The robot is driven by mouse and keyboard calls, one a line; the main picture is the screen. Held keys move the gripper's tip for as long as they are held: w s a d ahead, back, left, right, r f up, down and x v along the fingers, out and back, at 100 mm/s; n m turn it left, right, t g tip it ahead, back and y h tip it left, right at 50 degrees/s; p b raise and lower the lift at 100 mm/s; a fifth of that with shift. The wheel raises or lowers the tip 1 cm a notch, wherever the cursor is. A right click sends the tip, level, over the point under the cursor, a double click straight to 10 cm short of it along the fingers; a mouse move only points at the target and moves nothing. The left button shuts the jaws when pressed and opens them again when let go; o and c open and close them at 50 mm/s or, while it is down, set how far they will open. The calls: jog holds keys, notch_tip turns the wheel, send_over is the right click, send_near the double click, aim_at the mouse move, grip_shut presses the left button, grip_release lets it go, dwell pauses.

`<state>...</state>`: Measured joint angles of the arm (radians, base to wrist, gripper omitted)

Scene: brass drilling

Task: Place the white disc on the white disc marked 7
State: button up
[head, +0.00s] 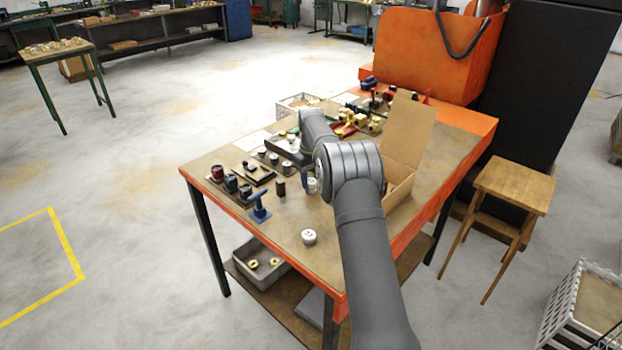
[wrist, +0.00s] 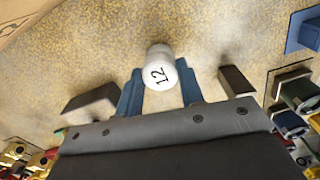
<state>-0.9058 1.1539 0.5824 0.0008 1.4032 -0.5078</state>
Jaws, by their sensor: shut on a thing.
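A white disc marked 12 (wrist: 160,72) sits between the blue fingers of my gripper (wrist: 160,88) in the wrist view. My gripper is shut on it. In the head view a white piece (head: 312,186) shows by the blue fingertips, partly hidden by my arm. I cannot tell whether it clears the tabletop. Another white disc (head: 309,236) stands alone near the table's front corner, in front of my gripper. It has a dark mark on top, too small to read. My arm hides part of the table.
An open cardboard box (head: 408,140) stands right of my arm. A blue tool (head: 259,208), a black block (head: 281,188) and several dark cylinders (head: 231,183) stand to the left. Brass parts (head: 350,126) crowd the back of the table (head: 280,225). The front corner is mostly clear.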

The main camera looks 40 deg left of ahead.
aim_at(311, 181)
jog(key=o, duration=1)
jog(key=shift+f, duration=0.1)
notch_tip(311, 181, up, 12)
jog(key=shift+r, duration=0.2)
jog(key=shift+f, duration=0.1)
notch_tip(311, 181, down, 13)
jog(key=shift+r, duration=2.45)
